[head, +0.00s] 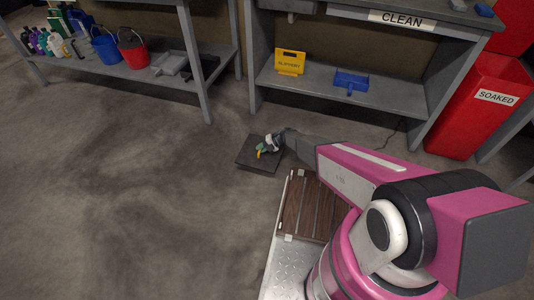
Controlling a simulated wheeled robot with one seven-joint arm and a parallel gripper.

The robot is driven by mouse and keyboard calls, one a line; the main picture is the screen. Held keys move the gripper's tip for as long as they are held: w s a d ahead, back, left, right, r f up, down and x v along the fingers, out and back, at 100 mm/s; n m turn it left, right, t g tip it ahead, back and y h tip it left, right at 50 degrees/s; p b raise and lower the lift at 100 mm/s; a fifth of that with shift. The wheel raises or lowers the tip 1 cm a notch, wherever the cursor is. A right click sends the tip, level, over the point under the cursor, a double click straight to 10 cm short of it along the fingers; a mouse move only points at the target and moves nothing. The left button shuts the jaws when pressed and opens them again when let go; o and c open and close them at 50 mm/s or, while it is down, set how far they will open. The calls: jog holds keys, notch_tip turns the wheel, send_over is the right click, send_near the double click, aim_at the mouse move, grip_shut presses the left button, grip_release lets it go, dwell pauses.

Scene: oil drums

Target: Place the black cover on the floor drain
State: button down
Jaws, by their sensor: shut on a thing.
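The black cover (249,163) is a dark, flat square in the middle of the head view, in front of the gap between the two shelf units. My gripper (262,153), with small yellow and green parts at its end, is over the right half of the cover and shut on it. The exact grip is too small to make out. Whether the cover touches the floor or is held just above it I cannot tell. No floor drain shows; the floor under the cover is hidden.
A grey shelf (330,92) marked CLEAN holds a yellow sign (291,62) and a blue dustpan (351,81). A left shelf holds bottles, a blue bucket (106,48) and a red bucket (132,52). A red SOAKED bin (474,112) stands right. Open floor lies left.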

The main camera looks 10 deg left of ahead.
jog(key=shift+s+a+f, duration=0.1)
jog(key=shift+a+f, duration=0.1)
jog(key=shift+f, duration=0.4)
jog(key=w+f, duration=0.2)
jog(key=w, duration=0.1)
jog(key=w+f, duration=0.2)
jog(key=w, duration=0.2)
jog(key=w+d+f, duration=0.1)
jog(key=w+f, duration=0.1)
jog(key=w, duration=0.2)
jog(key=shift+w+f, duration=0.15)
jog(key=shift+f, duration=2.1)
jog(key=shift+f, duration=0.15)
jog(key=c, duration=1.1)
grip_release()
jog(key=shift+d, duration=0.1)
